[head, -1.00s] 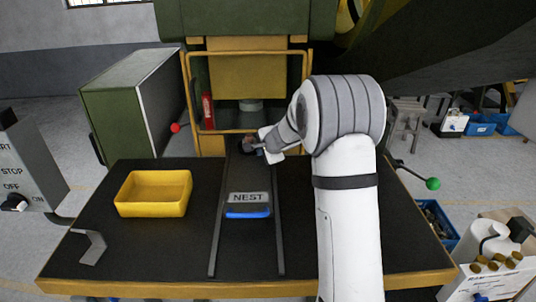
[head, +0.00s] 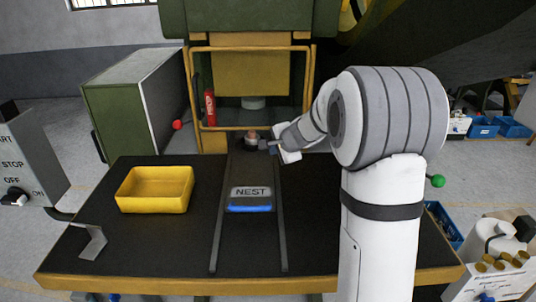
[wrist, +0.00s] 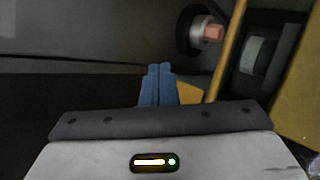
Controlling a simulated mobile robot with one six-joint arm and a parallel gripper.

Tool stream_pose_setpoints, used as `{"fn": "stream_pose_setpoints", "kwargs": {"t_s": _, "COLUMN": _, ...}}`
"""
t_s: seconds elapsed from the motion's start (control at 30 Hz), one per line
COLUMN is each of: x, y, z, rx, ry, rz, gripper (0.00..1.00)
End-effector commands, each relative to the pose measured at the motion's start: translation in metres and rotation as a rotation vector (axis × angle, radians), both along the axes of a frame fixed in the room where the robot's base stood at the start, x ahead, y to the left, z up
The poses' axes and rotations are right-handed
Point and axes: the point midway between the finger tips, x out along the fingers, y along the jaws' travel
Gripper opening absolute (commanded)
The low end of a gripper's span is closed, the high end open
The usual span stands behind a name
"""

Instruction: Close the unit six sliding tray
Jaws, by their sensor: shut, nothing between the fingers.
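The sliding tray (head: 249,173) is a dark plate lying between two rails on the black bench. It carries a NEST label and a blue front handle (head: 249,208). A small copper-coloured piece (head: 251,137) stands at its far end, near the press opening. In the wrist view the copper piece (wrist: 213,32) sits in a pale collar on a dark round base. My gripper (head: 272,147) is just right of that piece, beside the tray's far end. Its blue fingers (wrist: 158,85) are together and empty, apart from the copper piece. No unit number is legible.
A yellow guard frame (head: 190,90) stands behind the bench around the press. A yellow bin (head: 155,203) and a grey bracket (head: 92,242) lie on the left of the bench. The front rails (head: 215,245) are clear. A green-knobbed lever (head: 437,181) is at right.

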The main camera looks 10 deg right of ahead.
Motion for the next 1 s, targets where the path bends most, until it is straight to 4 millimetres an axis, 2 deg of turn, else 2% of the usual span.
{"fn": "stream_pose_setpoints", "kwargs": {"t_s": 0.1, "x": -0.016, "y": -0.005, "z": 0.017, "rx": -0.001, "ry": -0.003, "rz": -0.001, "gripper": 0.00}}
{"fn": "stream_pose_setpoints", "kwargs": {"t_s": 0.37, "x": -0.035, "y": -0.010, "z": 0.034, "rx": -0.005, "ry": 0.000, "rz": 0.005, "gripper": 0.00}}
{"fn": "stream_pose_setpoints", "kwargs": {"t_s": 0.47, "x": -0.049, "y": -0.003, "z": 0.039, "rx": -0.033, "ry": 0.004, "rz": 0.054, "gripper": 0.00}}
{"fn": "stream_pose_setpoints", "kwargs": {"t_s": 0.53, "x": -0.069, "y": 0.007, "z": 0.044, "rx": -0.080, "ry": 0.011, "rz": 0.128, "gripper": 0.00}}
{"fn": "stream_pose_setpoints", "kwargs": {"t_s": 0.57, "x": -0.081, "y": 0.013, "z": 0.047, "rx": -0.109, "ry": 0.015, "rz": 0.170, "gripper": 0.00}}
{"fn": "stream_pose_setpoints", "kwargs": {"t_s": 0.67, "x": -0.133, "y": 0.030, "z": 0.052, "rx": -0.230, "ry": 0.041, "rz": 0.344, "gripper": 0.00}}
{"fn": "stream_pose_setpoints", "kwargs": {"t_s": 0.77, "x": -0.194, "y": 0.042, "z": 0.051, "rx": -0.372, "ry": 0.082, "rz": 0.538, "gripper": 0.00}}
{"fn": "stream_pose_setpoints", "kwargs": {"t_s": 0.8, "x": -0.219, "y": 0.044, "z": 0.048, "rx": -0.430, "ry": 0.102, "rz": 0.612, "gripper": 0.00}}
{"fn": "stream_pose_setpoints", "kwargs": {"t_s": 0.9, "x": -0.275, "y": 0.042, "z": 0.040, "rx": -0.568, "ry": 0.155, "rz": 0.777, "gripper": 0.00}}
{"fn": "stream_pose_setpoints", "kwargs": {"t_s": 1.0, "x": -0.320, "y": 0.034, "z": 0.032, "rx": -0.685, "ry": 0.208, "rz": 0.906, "gripper": 0.00}}
